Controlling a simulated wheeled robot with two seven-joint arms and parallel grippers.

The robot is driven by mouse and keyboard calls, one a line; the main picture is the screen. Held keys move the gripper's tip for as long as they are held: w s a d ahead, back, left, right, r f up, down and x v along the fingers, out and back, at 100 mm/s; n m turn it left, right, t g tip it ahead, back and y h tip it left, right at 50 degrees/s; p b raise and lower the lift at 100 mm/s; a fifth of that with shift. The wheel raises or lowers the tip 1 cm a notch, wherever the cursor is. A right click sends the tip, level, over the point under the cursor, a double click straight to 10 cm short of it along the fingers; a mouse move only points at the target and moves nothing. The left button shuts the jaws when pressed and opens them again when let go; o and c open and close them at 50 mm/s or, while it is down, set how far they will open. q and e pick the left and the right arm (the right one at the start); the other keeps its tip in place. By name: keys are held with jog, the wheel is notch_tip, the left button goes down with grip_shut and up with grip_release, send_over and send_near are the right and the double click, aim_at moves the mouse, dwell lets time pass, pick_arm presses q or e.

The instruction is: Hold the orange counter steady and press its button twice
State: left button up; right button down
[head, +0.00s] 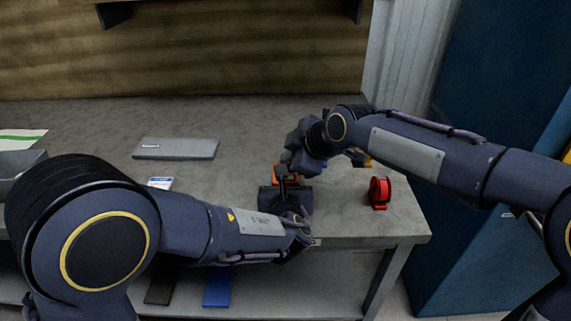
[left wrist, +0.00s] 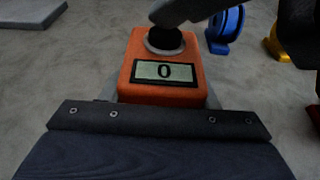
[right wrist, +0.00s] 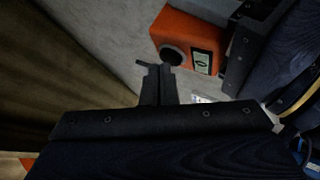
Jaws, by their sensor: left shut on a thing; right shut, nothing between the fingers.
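The orange counter (left wrist: 165,92) stands on the grey table, its display reading 0 and its dark round button (left wrist: 165,40) on top in a pale ring. In the head view the counter (head: 284,172) is mostly hidden by my grippers. My left gripper (head: 287,186) is shut on the counter's lower body; its fingers show little in the left wrist view. My right gripper (right wrist: 158,72) is shut and empty. Its fingertips are close to the button (right wrist: 173,55), beside or above it; I cannot tell whether they touch.
A red spool (head: 380,191) stands right of the grippers near the table edge. A blue spool (left wrist: 226,28) and a yellow one (left wrist: 276,45) are behind the counter to the right.

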jog(key=shift+f, duration=0.45)
dwell(0.4)
jog(key=shift+r, duration=1)
jog(key=shift+r, duration=0.1)
jog(key=shift+r, duration=2.4)
dwell(0.4)
notch_tip(320, 180, up, 4)
jog(key=shift+f, duration=0.1)
